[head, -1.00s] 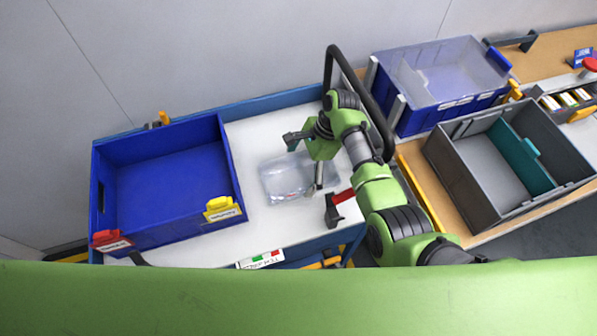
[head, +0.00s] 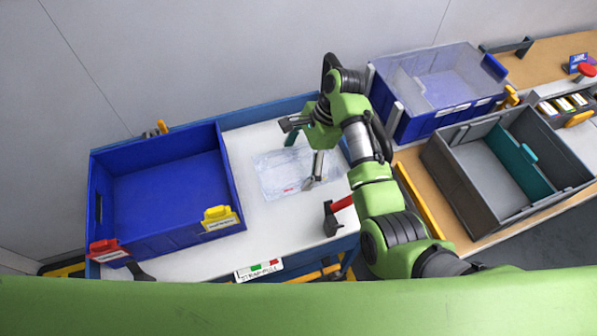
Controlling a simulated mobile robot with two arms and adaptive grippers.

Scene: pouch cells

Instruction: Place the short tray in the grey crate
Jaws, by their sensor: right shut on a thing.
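A clear, see-through short tray (head: 274,173) is over the white tabletop left of my right gripper. Its outline is faint, and a small red mark shows near its front edge. My right gripper (head: 303,160) comes in from the right and is shut on the tray at its right part. The fingers and wrist hide part of that side. I cannot tell how high the tray is above the table. The grey crate (head: 448,190) stands on the wooden bench at the right, with a teal divider (head: 520,165) inside. My left gripper is not in view.
A blue bin (head: 170,235) with red and yellow clips fills the table's left. A red-handled tool (head: 340,204) lies near the table's right edge. A blue box with clear lid (head: 440,75) stands behind the crate. The crate's left compartment looks empty.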

